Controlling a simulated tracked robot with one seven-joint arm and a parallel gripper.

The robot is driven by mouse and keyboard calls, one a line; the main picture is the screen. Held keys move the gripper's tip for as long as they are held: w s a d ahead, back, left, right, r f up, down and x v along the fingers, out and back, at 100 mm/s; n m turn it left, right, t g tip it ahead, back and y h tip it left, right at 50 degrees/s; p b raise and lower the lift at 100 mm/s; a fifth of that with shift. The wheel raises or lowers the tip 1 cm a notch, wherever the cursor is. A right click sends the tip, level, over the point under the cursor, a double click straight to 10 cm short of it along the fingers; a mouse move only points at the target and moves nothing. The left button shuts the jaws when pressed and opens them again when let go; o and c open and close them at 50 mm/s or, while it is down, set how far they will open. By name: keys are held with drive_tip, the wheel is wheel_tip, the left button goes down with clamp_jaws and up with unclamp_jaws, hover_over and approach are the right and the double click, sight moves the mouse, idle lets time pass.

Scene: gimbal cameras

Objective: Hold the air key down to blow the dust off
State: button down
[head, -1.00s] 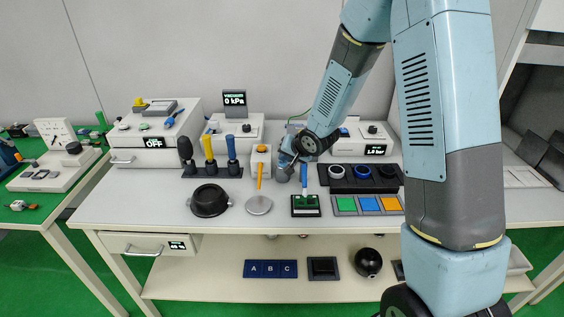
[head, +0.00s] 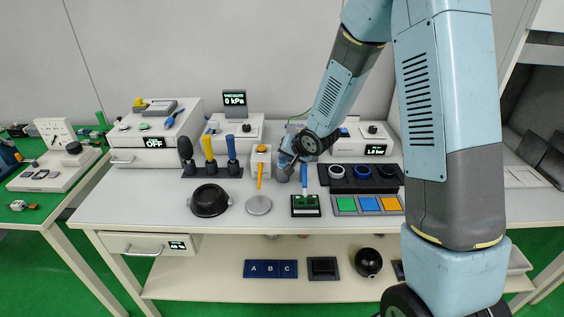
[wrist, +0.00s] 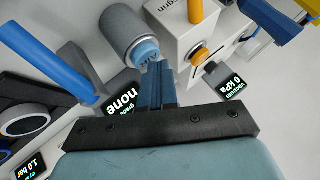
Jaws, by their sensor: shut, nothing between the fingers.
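The air key (wrist: 147,48) shows in the wrist view as a light-blue cap with partly covered lettering, on the end of a grey cylinder (wrist: 124,27). My gripper (wrist: 155,68) is shut and empty, its dark-blue fingers together with the tips right at the key, overlapping its near edge. I cannot tell whether they touch or press it. In the head view my gripper (head: 285,172) is low over the middle of the bench, and the key is not clear there. A small screen (wrist: 123,97) beside the fingers reads "none". I cannot make out any dust.
A white box with an orange button (head: 261,160) stands close on the left. A rack with rings (head: 361,179) lies to the right.

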sight(285, 163)
drive_tip(key=shift+r, duration=0.9)
drive_tip(key=shift+r, duration=2.5)
drive_tip(key=shift+d, duration=0.1)
drive_tip(key=s+d+r+h, duration=0.6)
drive_tip(key=s+d+r, duration=0.7)
drive_tip(key=d+r, duration=0.25)
drive_tip(key=s+d+r+n+g, duration=0.1)
drive_tip(key=s+d+r, duration=0.1)
drive_tip(key=s, duration=0.8)
drive_tip(key=s+d+r+n+g, duration=0.1)
drive_tip(key=s+d+r, duration=0.1)
drive_tip(key=s, duration=0.8)
drive_tip(key=shift+s+d+r+y, duration=0.2)
drive_tip(key=shift+r+y, duration=0.1)
drive_tip(key=shift+y, duration=0.1)
